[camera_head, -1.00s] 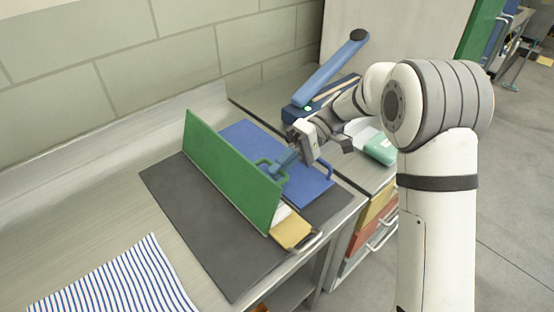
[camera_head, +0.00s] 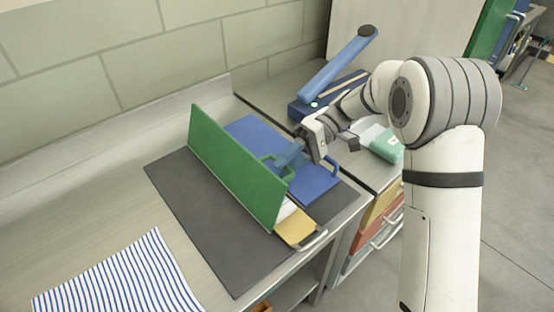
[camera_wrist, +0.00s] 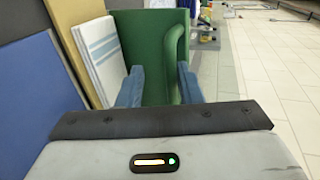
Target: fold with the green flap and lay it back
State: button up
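The green flap (camera_head: 235,160) stands up on edge from the dark folding board (camera_head: 205,225). It also shows in the wrist view (camera_wrist: 145,50), with its green handle (camera_wrist: 176,52) sticking out. My gripper (camera_head: 287,157) is at the handle on the flap's right side; in the wrist view its two blue fingers (camera_wrist: 160,86) are apart, with the handle near the right finger. A clear gap shows between the fingers. A white cloth with blue stripes (camera_wrist: 97,55) lies by the flap; in the head view only a white edge (camera_head: 286,210) shows, the rest hidden.
A blue panel (camera_head: 318,181) with a handle lies flat right of the flap, and a yellow panel (camera_head: 297,228) at the front. A striped cloth (camera_head: 115,280) lies on the table at lower left. A blue lever device (camera_head: 335,75) stands behind, beside green-and-white packs (camera_head: 385,146).

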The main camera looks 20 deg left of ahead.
jog(key=v, duration=0.8)
dwell(0.4)
